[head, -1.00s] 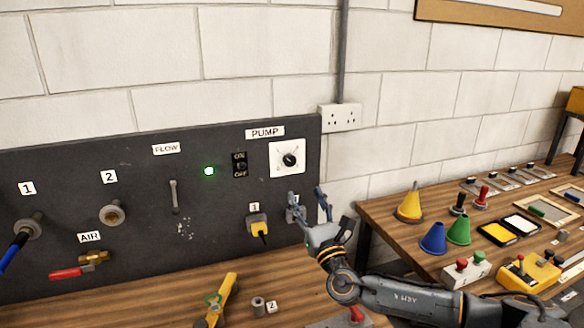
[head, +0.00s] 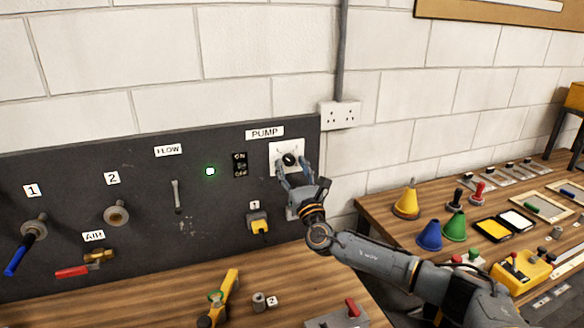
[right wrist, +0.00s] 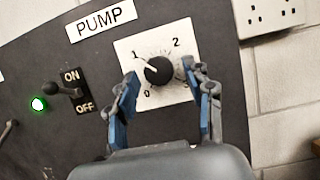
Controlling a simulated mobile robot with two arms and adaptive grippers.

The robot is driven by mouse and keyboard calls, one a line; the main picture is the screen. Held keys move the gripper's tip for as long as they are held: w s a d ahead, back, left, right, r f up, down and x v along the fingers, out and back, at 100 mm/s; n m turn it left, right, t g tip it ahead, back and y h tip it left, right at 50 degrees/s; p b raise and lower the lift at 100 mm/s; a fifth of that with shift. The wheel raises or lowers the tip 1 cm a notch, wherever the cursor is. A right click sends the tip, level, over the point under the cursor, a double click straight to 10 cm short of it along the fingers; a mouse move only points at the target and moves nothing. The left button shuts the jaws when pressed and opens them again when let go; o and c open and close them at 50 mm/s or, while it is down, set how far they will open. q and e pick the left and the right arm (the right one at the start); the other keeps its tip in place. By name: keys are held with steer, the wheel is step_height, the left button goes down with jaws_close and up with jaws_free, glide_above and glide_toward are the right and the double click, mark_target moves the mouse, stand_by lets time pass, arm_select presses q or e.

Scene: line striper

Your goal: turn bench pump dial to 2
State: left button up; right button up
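The pump dial (head: 289,159) is a black round knob on a white square plate (right wrist: 188,94) under the PUMP label. In the right wrist view the knob (right wrist: 159,70) has a white mark pointing up and left, close to the 1; the 2 is at upper right and a 0 at lower left. My right gripper (head: 293,166) is at the plate. Its blue-padded fingers (right wrist: 161,83) are apart, one on each side of the knob's lower part, with visible gaps to it. My left gripper is not in view.
Left of the dial are an ON/OFF switch (head: 240,164) and a lit green lamp (head: 210,171). A yellow plug (head: 259,223) sits in socket 1 below. A white wall socket (head: 340,115) is at right. Cones and tools stand on the right bench (head: 378,214).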

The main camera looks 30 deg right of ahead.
jaws_close()
